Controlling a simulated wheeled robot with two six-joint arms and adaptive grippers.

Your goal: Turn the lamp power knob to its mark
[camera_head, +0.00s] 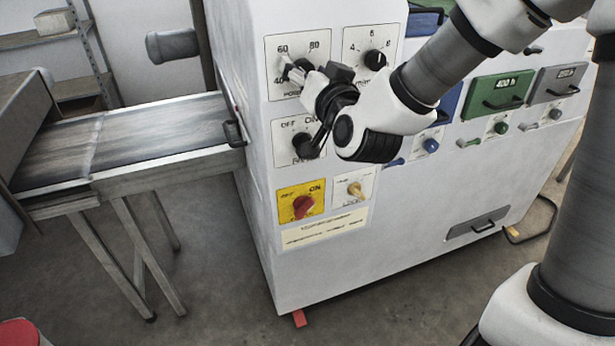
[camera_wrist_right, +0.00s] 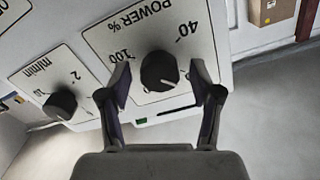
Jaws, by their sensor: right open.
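The lamp power knob (camera_wrist_right: 159,69) is round and black on a white plate marked POWER %, with a scale showing 40 and 100 in the right wrist view. A small pale line shows near its lower edge there. In the head view its plate (camera_head: 283,49) is at the machine's upper left, and my gripper partly covers the knob and plate. My right gripper (camera_wrist_right: 161,82) is open, with one finger on each side of the knob and visible gaps. In the head view, the right gripper (camera_head: 305,82) is in front of this plate. My left gripper is out of view.
The m/min knob (camera_head: 375,60) is right of the power plate. Below are a black OFF/ON knob (camera_head: 308,146), a red knob on a yellow plate (camera_head: 303,206) and a pale lock knob (camera_head: 355,189). The conveyor (camera_head: 150,135) extends left.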

